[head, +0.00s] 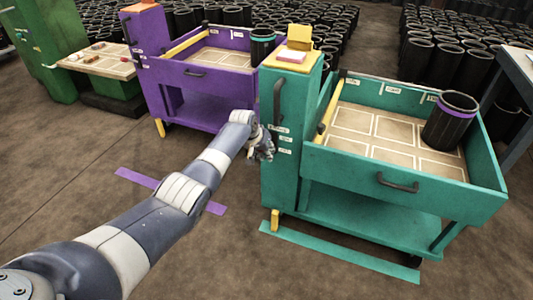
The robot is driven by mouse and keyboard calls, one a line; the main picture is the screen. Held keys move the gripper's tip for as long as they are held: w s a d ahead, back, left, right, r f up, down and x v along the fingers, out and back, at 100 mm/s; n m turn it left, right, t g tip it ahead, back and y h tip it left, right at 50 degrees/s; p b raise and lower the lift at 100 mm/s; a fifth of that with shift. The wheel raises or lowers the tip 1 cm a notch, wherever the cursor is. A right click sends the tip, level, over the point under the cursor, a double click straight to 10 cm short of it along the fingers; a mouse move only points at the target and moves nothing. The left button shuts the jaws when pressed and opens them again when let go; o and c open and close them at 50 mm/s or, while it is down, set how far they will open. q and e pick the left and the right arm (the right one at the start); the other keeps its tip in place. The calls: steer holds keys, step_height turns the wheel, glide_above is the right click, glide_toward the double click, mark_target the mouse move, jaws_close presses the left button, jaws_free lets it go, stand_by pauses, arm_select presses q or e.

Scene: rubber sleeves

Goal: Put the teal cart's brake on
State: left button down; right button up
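The teal cart (345,188) stands at right, with a tall cabinet post (283,185) at its left end. A small orange-yellow piece (275,219), possibly the brake pedal, sits low at the foot of that post; its setting is too small to tell. My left arm reaches in from the lower left. My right gripper is out of view.
The teal tray holds a black sleeve with a purple band (449,122). A purple cart (200,105) stands behind, left of the teal one. Teal tape (340,252) and purple tape (137,178) lie on the floor. Many black sleeves stand at the back. Front floor is clear.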

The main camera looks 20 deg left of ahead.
arm_select(q)
steer(key=shift+w+r, duration=0.1)
steer(key=shift+r, duration=0.05)
steer(key=c, duration=1.6)
jaws_free()
steer(key=shift+v, duration=5.95)
steer(key=shift+d, duration=0.1)
